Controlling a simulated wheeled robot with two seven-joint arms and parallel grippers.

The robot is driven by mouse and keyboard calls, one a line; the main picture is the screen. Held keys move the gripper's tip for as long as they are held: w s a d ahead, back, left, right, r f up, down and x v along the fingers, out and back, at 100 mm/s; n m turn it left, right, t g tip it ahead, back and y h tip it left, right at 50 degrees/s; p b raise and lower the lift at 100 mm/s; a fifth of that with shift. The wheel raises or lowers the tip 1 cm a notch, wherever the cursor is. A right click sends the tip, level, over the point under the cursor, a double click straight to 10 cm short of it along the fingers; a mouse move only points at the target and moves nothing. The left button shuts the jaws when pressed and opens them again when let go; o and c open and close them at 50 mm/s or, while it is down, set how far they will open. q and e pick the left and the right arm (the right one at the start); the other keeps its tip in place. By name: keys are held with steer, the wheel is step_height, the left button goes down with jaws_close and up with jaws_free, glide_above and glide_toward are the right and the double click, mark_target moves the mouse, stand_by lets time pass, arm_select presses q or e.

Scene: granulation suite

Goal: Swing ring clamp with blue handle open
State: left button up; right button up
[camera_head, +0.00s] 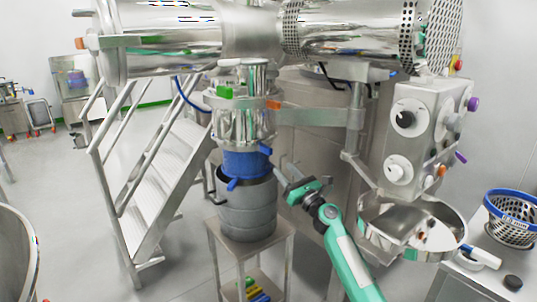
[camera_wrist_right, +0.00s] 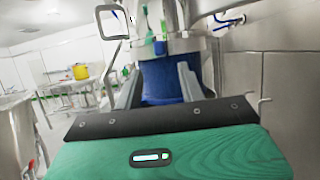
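A blue sleeve (camera_head: 246,164) joins the steel outlet (camera_head: 243,122) above to a grey drum (camera_head: 247,208) below. One blue handle (camera_head: 265,150) sticks out to the right at the sleeve's top. Another blue handle (camera_head: 233,184) sits at the drum's top, in front of the sleeve. The clamp rings themselves are too small to make out clearly. My right gripper (camera_head: 281,172) is just right of the sleeve, below the upper handle. In the right wrist view its two fingers (camera_wrist_right: 160,78) are apart, with the blue sleeve (camera_wrist_right: 165,88) beyond and between them. My left gripper is not in view.
The drum stands on a steel stand (camera_head: 222,240). Steel stairs (camera_head: 160,185) rise at left. A control box (camera_head: 425,130) and a steel bowl (camera_head: 400,240) stand at right, near my arm. A blue-rimmed basket (camera_head: 513,215) is at far right.

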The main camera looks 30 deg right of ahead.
mark_target(270, 155)
steer(key=x, duration=0.9)
steer(key=shift+f, duration=0.1)
jaws_close()
